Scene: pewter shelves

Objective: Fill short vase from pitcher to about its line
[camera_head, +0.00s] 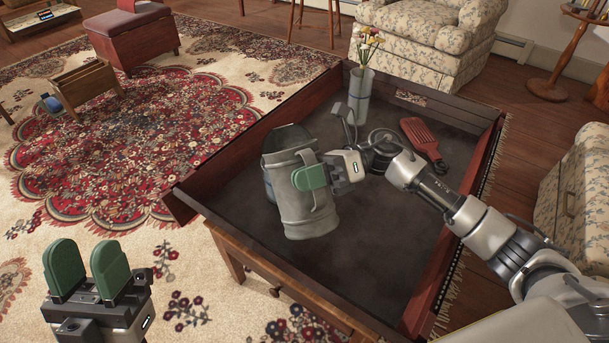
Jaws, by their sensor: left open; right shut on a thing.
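A grey metal pitcher (288,158) is in the middle of the head view, over the near-left part of the dark sunken tabletop. It leans a little, with its open mouth up. My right gripper (311,177) is shut on it at its handle side, with a green finger pad showing against it. A tall grey vase with flowers (359,98) stands at the table's far corner. My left gripper (88,270) is open and empty at the lower left, apart from the table.
The table has raised reddish wooden walls (253,140). A red slotted paddle (421,139) lies towards the far right inside it. The near and right parts of the tabletop are clear. A floral armchair (423,38) stands behind, and a wooden caddy (87,84) sits on the rug.

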